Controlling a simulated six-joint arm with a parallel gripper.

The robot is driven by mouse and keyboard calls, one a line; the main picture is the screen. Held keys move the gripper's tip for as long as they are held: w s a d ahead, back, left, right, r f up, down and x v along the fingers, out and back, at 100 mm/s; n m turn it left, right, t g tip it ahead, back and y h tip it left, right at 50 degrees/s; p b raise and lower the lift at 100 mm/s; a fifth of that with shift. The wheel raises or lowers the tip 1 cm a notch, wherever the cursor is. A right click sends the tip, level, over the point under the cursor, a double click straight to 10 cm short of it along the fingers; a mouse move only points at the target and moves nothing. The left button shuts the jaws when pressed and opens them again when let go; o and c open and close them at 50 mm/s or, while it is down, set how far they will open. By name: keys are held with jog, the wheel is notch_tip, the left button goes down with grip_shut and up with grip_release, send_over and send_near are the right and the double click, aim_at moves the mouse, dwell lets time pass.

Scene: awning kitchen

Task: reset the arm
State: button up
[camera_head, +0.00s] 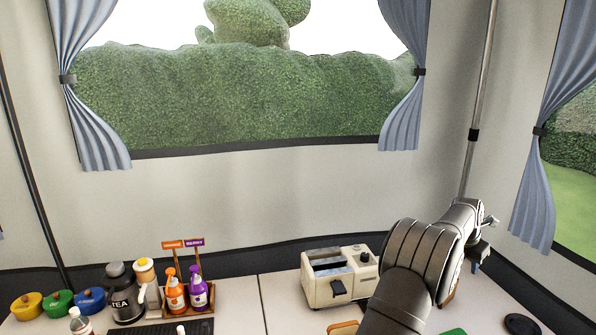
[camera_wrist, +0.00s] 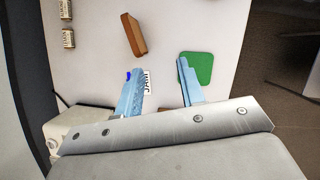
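My gripper (camera_wrist: 161,72) shows in the wrist view with its two blue fingers spread apart. Nothing is held between them; the pale countertop shows in the gap. In the head view my arm rises from the lower right, right of the toaster. There the gripper end (camera_head: 479,254) is small and partly hidden behind my own arm, near the right-hand wall. A white label reading JAM (camera_wrist: 147,79) shows beside the left finger, which partly covers it. I cannot tell whether they touch.
The toaster (camera_head: 322,290) stands left of my arm. A brown block (camera_wrist: 133,36) and a flat green item (camera_wrist: 204,66) lie on the counter (camera_wrist: 95,70).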

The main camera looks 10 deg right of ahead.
jog(key=shift+m, duration=0.3)
jog(key=a, duration=0.1)
jog(key=w+a, duration=0.1)
jog(key=a, duration=0.3)
jog(key=shift+w+a+r, duration=0.15)
jog(key=shift+w+a, duration=0.1)
jog(key=shift+w, duration=0.05)
jog(key=shift+o, duration=0.2)
